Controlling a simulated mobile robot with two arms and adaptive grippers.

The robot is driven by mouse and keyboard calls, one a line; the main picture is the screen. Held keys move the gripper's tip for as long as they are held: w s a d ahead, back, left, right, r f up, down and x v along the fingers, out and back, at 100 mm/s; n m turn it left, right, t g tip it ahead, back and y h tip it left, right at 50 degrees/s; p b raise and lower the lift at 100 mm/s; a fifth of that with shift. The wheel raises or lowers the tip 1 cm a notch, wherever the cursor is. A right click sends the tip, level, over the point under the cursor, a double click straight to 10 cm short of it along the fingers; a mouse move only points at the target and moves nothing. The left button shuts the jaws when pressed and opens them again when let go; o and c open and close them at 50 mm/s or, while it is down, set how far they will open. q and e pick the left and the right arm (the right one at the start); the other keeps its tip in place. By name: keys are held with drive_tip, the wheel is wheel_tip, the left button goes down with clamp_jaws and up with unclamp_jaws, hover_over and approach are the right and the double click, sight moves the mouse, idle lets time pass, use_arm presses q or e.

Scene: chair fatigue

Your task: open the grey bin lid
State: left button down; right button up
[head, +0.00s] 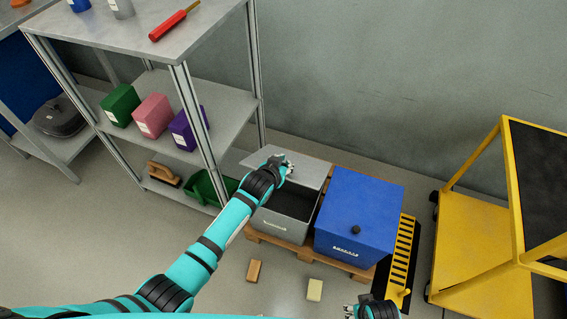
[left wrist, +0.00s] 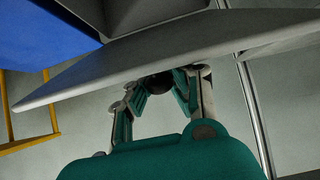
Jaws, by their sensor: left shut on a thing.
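The grey bin (head: 283,228) stands on a wooden pallet, and its dark inside shows. Its grey lid (head: 312,172) is raised at the back of the bin; in the left wrist view the lid (left wrist: 110,75) is a tilted panel crossing above my fingers. My left gripper (head: 285,167) reaches over the bin to the lid. In the left wrist view my left gripper (left wrist: 160,88) is shut on the lid's round dark knob (left wrist: 158,84). My right gripper (head: 352,311) is at the bottom edge of the head view, away from the bin; its finger opening is unclear.
A blue bin (head: 358,210) with a closed lid stands right beside the grey bin on the pallet (head: 275,241). A metal shelf (head: 225,125) is at the left, a yellow cart (head: 470,240) at the right. Two small blocks (head: 254,271) (head: 314,290) lie on the floor in front.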

use_arm(q)
drive_tip(key=shift+a+r, duration=0.1)
drive_tip(key=shift+a, duration=0.05)
drive_tip(key=c, duration=1.8)
unclamp_jaws()
drive_tip(key=shift+c, duration=0.2)
drive_tip(key=o, duration=0.4)
drive_tip(key=shift+s+a+r, duration=0.1)
drive_tip(key=shift+s+r, duration=0.05)
drive_tip(key=shift+r, duration=0.05)
drive_tip(key=o, duration=0.3)
drive_tip(key=shift+f, duration=0.1)
drive_tip(key=v, duration=1.2)
drive_tip(key=shift+f, duration=0.1)
